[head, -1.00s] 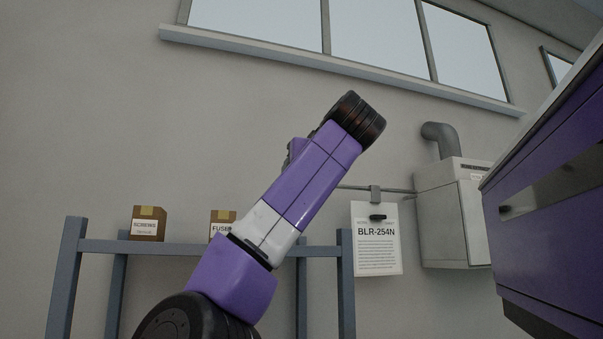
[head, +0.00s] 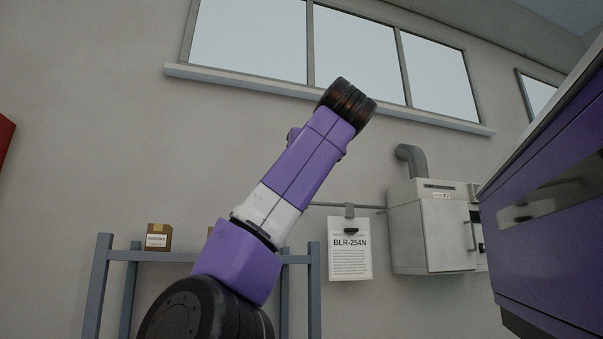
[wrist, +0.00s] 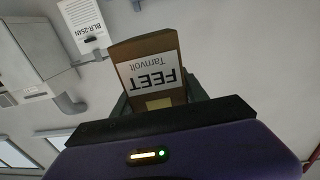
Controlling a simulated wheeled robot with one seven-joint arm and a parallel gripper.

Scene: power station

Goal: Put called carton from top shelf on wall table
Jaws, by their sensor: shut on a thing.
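In the wrist view, my gripper (wrist: 158,100) is shut on a brown carton (wrist: 147,47). In the head view my arm reaches up and right, and the held carton does not show there. The blue-grey shelf (head: 182,257) stands against the wall at lower left. The wall table cannot be made out in either view.
A notice reading "BLR-254N" (head: 349,262) hangs on the wall and shows in the wrist view (wrist: 85,23). Right of it is a grey wall cabinet (head: 425,235) with a pipe (head: 410,160). A large purple unit (head: 550,220) fills the right side. A red thing (head: 4,135) shows at the left edge.

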